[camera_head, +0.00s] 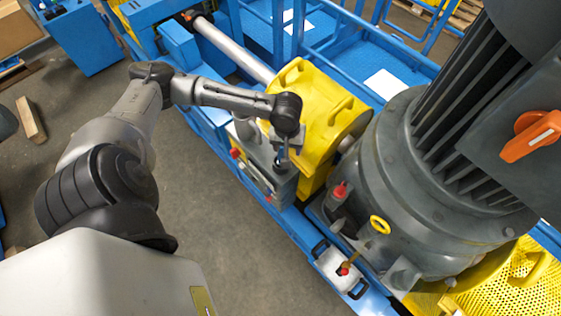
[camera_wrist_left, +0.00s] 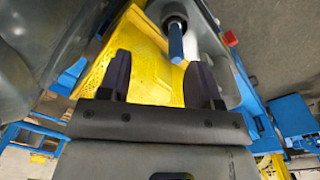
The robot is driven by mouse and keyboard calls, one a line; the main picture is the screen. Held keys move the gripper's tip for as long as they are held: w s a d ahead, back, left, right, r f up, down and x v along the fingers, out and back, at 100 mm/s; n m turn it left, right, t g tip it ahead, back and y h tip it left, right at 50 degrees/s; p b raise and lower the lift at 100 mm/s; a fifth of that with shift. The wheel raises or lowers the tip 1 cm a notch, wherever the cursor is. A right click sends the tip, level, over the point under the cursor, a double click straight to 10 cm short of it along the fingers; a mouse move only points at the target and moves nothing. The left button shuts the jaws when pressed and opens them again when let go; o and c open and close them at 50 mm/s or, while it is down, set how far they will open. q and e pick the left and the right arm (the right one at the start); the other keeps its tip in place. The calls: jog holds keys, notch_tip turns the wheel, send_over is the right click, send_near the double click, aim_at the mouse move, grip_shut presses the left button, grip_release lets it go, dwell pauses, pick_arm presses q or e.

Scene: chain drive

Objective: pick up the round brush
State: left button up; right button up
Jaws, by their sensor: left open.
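My left gripper (camera_wrist_left: 160,65) is open in the left wrist view, with its two dark fingers spread apart. A blue rod-like handle (camera_wrist_left: 176,42), which may belong to the round brush, stands out of a dark round opening just beyond the fingertips, closer to the right finger. I see no gap closed on it. No bristles show. In the head view the left gripper (camera_head: 283,158) points down over a grey housing (camera_head: 284,187) beside the yellow guard. The brush cannot be made out clearly there. My right gripper is not in view.
The yellow guard (camera_head: 318,112) stands close beside the left gripper. A large grey motor (camera_head: 400,190) with an orange switch (camera_head: 531,136) fills the right. A blue frame (camera_head: 222,122) runs under them. The grey floor (camera_head: 215,225) in front is open.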

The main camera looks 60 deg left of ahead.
aim_at(281, 150)
pick_arm(q)
jog(key=a+n, duration=0.2)
jog(key=a, duration=0.1)
jog(key=a+n+b, duration=0.1)
jog(key=a, duration=0.1)
jog(key=shift+w+a+r+n, duration=0.25)
jog(key=shift+w+r+n, duration=0.05)
jog(key=shift+w+r, duration=0.1)
jog(key=shift+s+a+f+p, duration=0.1)
jog(key=shift+f+p, duration=0.1)
jog(key=shift+f, duration=3)
jog(key=shift+a+f+p, duration=0.1)
jog(key=shift+f+p, duration=0.05)
jog(key=shift+f, duration=3.05)
jog(key=c, duration=1)
jog(key=shift+r, duration=0.15)
